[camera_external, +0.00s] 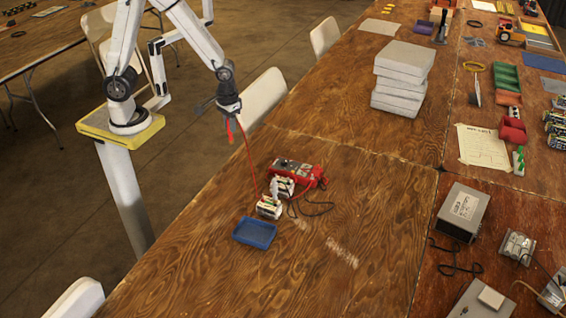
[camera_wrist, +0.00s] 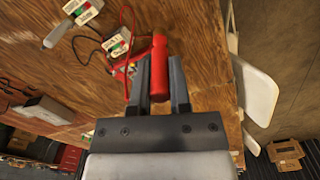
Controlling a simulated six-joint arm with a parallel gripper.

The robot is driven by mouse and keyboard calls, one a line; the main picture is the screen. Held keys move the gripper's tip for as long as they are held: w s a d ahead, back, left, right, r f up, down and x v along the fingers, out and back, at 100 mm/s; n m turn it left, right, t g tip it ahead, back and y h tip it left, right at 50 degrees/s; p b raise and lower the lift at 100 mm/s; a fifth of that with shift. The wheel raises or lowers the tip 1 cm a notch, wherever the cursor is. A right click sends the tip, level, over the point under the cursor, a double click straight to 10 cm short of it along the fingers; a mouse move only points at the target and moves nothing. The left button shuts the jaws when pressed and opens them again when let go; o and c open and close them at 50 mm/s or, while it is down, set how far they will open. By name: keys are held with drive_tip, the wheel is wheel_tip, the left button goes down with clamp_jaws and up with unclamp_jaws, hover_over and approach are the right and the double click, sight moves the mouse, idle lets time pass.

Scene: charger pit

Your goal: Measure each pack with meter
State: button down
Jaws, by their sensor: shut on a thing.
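My gripper (camera_external: 230,116) is shut on a red probe (camera_wrist: 158,68) and holds it in the air above the left edge of the table. A red lead runs from the probe down to the meter area. The red meter (camera_external: 298,173) lies on the table; in the wrist view it is mostly hidden behind the gripper. Two white battery packs, one nearer (camera_external: 269,207) and one farther (camera_external: 282,187), sit beside the meter. Both packs also show in the wrist view, one at the top (camera_wrist: 82,10) and one lower (camera_wrist: 117,42). A black lead (camera_external: 315,208) curls on the table right of the packs.
A blue tray (camera_external: 254,233) stands in front of the packs. A stack of grey slabs (camera_external: 402,75) stands farther back. A grey box (camera_external: 463,211) and other parts lie at the right. The wood around the tray is mostly clear.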

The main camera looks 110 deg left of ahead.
drive_tip(key=shift+w, duration=0.1)
drive_tip(key=w+d+f, duration=0.2)
drive_tip(key=w+d, duration=0.1)
drive_tip(key=w, duration=0.3)
drive_tip(key=w+d+f, duration=0.3)
drive_tip(key=w, duration=0.4)
drive_tip(key=shift+w, duration=0.2)
drive_tip(key=shift+f, duration=0.15)
drive_tip(key=shift+f, duration=2.85)
drive_tip(key=shift+f, duration=1)
idle(1.1)
drive_tip(key=shift+c, duration=0.8)
unclamp_jaws()
drive_tip(key=shift+r, duration=0.15)
